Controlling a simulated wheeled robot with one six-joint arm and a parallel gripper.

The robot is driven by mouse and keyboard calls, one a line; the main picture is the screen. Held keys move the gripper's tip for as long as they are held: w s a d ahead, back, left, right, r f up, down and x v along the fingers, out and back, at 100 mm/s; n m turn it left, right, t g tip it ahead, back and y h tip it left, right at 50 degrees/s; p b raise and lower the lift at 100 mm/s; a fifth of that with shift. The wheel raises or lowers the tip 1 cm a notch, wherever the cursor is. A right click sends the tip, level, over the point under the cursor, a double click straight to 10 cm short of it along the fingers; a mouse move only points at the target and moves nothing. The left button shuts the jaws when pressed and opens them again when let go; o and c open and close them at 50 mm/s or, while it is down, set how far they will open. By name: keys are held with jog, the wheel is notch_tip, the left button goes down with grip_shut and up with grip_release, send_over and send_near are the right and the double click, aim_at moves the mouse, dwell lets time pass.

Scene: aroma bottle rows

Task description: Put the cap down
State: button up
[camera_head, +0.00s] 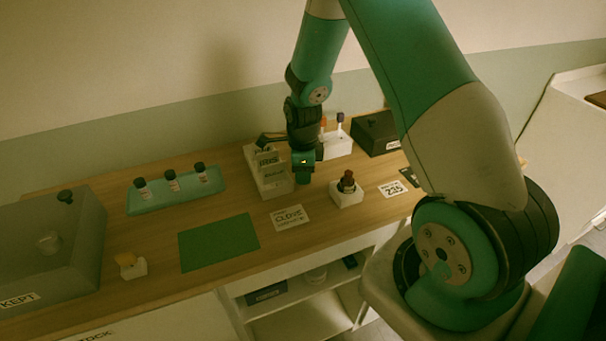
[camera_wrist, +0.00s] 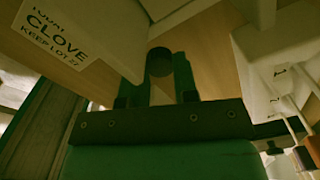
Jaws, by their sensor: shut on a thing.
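In the wrist view a small dark round cap (camera_wrist: 159,62) sits between the two fingers of my gripper (camera_wrist: 161,82), which is shut on it. In the head view my gripper (camera_head: 303,172) hangs over the table beside the white block with lettered cards (camera_head: 270,172). The cap is hidden there. A dark brown bottle (camera_head: 347,183) stands in a small white block (camera_head: 346,198) to the right of my gripper. A green mat (camera_head: 218,242) lies bare at front left of my gripper. A CLOVE card (camera_head: 290,217) lies between the mat and the bottle's block.
A pale teal tray (camera_head: 150,207) holds three dark-capped bottles at the left. A dark box (camera_head: 375,133) and a white rack (camera_head: 338,147) stand behind my gripper.

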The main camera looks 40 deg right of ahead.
jog(key=shift+f, duration=0.9)
jog(key=shift+f, duration=0.2)
jog(key=o, duration=0.9)
jog(key=shift+r, duration=0.1)
jog(key=shift+r, duration=0.1)
